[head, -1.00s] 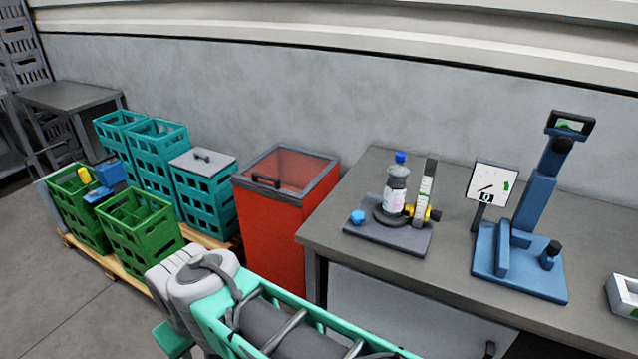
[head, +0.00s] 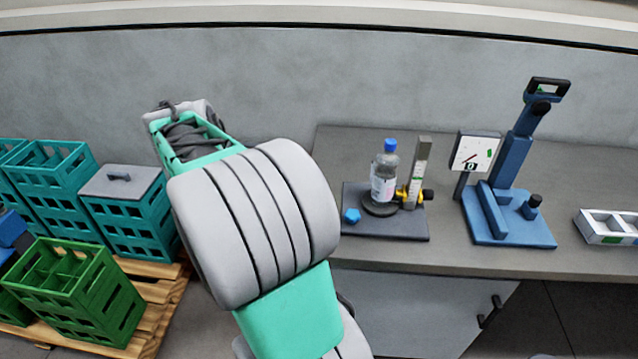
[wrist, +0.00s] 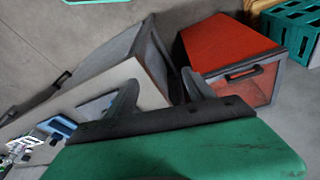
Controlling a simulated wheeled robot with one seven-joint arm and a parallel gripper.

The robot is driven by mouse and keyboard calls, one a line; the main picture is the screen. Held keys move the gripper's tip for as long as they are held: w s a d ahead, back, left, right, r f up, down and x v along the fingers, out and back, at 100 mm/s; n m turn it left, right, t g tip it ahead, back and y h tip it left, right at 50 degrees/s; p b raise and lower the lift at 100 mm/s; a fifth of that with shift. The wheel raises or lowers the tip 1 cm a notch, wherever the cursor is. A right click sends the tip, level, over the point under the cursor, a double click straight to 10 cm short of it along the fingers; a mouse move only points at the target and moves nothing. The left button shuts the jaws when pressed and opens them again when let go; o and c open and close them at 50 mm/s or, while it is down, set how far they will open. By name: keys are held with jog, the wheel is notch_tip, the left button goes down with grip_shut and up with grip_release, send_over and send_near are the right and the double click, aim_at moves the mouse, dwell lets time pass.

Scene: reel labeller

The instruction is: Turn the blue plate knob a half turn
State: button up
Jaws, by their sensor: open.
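A small blue knob (head: 351,215) sits at the front left of a dark grey plate (head: 405,229) on the bench. A bottle with a blue cap (head: 385,175) stands on a round base on that plate, beside an upright scale (head: 418,170). To the right, a blue plate (head: 510,233) carries a slanted blue column and a black knob (head: 533,205). My gripper (wrist: 160,84) shows in the wrist view, its two fingers apart with nothing between them. It is away from both knobs. In the head view my arm hides it.
The grey bench (head: 460,258) has a dial gauge (head: 474,153) and a white tray (head: 606,228). Green crates (head: 75,290) and teal crates (head: 135,225) stand at left. The bench's front strip is clear.

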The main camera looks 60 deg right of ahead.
jog(key=s+d+m+g+p, duration=0.1)
jog(key=s+d+m+g, duration=0.1)
jog(key=d+m, duration=0.55)
jog(key=m+g+y+p, duration=0.2)
jog(key=m+y+p, duration=0.1)
jog(key=m, duration=0.9)
send_near(352, 213)
jog(key=f, duration=0.1)
jog(key=b+x, duration=0.2)
jog(key=x, duration=0.4)
jog(key=shift+s+f+b, duration=0.25)
jog(key=shift+s+b, duration=0.05)
jog(key=shift+f, duration=0.35)
grip_shut()
